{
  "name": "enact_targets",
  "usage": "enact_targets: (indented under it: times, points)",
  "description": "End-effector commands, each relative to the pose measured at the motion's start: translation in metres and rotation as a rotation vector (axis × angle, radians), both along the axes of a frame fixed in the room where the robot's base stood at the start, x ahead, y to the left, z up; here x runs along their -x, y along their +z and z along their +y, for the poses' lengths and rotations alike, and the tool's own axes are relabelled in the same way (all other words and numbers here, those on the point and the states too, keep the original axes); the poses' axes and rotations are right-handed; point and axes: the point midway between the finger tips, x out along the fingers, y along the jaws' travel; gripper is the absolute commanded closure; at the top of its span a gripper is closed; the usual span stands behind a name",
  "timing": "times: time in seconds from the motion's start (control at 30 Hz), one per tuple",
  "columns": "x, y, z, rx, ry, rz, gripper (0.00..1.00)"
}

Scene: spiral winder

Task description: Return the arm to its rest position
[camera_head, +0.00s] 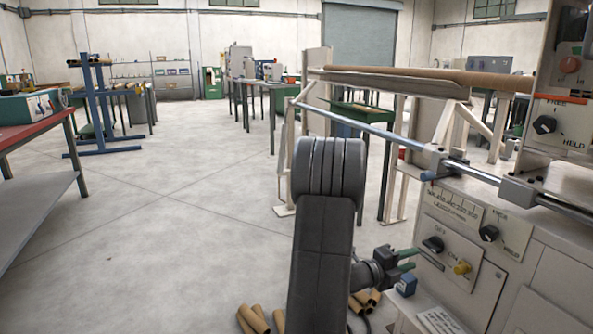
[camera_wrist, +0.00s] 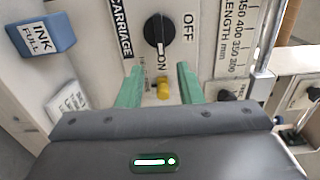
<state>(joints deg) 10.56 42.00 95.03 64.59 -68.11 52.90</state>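My gripper (camera_head: 408,260) is at the front of the winder's control panel, its two green fingers apart with nothing between them. In the wrist view my gripper (camera_wrist: 160,82) faces the panel. The fingers lie below and to either side of the black carriage knob (camera_wrist: 157,32), with a yellow button (camera_wrist: 163,89) showing in the gap. The knob has OFF and ON marks, and its white line points down toward ON. The head view shows the knob (camera_head: 433,244) and the button (camera_head: 462,267) just right of the fingertips. My dark arm reaches up through the middle of the head view.
The winder cabinet (camera_head: 525,258) fills the right side. A long rail (camera_head: 350,112) crosses above my gripper. A blue ink box (camera_wrist: 47,36) is left of the knob. Cardboard tubes (camera_head: 254,319) lie low beside my arm. Open floor (camera_head: 170,215) spreads to the left.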

Motion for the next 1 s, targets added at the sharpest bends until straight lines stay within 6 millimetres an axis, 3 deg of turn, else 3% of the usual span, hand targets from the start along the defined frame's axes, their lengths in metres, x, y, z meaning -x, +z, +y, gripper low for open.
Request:
enact_targets:
  times: [0.33,1.0]
  points:
    - [0.024,0.002,0.058,0.001,0.003,0.003,0.67]
    - [-0.026,-0.003,-0.067,0.002,-0.004,-0.002,0.67]
